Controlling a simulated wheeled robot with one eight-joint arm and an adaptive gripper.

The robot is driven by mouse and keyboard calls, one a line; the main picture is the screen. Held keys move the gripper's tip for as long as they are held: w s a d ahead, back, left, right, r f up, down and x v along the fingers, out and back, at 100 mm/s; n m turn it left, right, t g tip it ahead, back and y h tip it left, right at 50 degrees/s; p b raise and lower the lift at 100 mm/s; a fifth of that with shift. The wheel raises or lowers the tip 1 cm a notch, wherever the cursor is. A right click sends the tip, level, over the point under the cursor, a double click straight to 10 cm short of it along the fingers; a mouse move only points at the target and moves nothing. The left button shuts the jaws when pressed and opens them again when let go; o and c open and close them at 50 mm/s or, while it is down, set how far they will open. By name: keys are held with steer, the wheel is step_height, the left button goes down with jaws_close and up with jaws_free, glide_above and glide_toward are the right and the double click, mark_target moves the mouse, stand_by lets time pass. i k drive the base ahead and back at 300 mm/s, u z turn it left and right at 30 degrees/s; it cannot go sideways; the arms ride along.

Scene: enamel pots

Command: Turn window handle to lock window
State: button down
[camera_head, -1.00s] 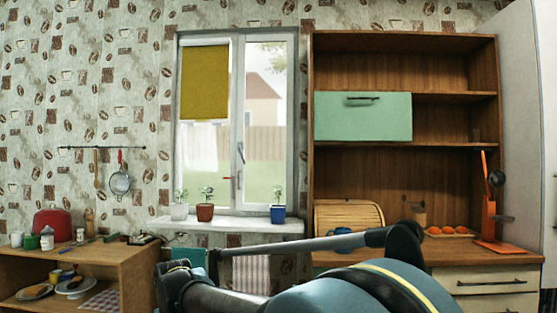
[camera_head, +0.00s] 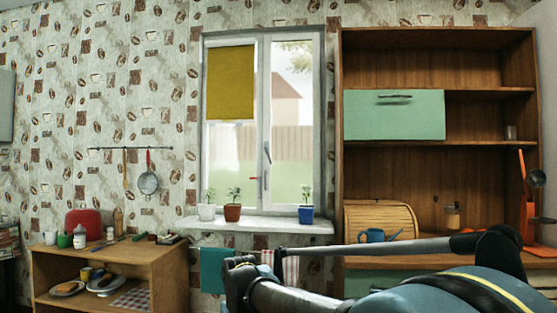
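The window (camera_head: 263,130) has a white frame and two panes. A small dark window handle (camera_head: 267,152) sits on the middle post, roughly upright. A small red-tipped piece (camera_head: 254,178) lies sideways a little below and left of it; I cannot tell if it is part of the latch. My arm lies folded across the lower right foreground, well below the handle and apart from it. I see no gripper fingers in this view.
A white pot (camera_head: 207,212), a brown pot (camera_head: 232,213) and a blue pot (camera_head: 306,214) with plants stand on the windowsill (camera_head: 268,226). A low shelf (camera_head: 170,262) is at left. A wooden cabinet (camera_head: 436,34) with a green door (camera_head: 394,118) is at right.

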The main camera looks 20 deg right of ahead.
mark_target(266, 147)
steer(key=i, duration=1.65)
steer(key=u, duration=0.05)
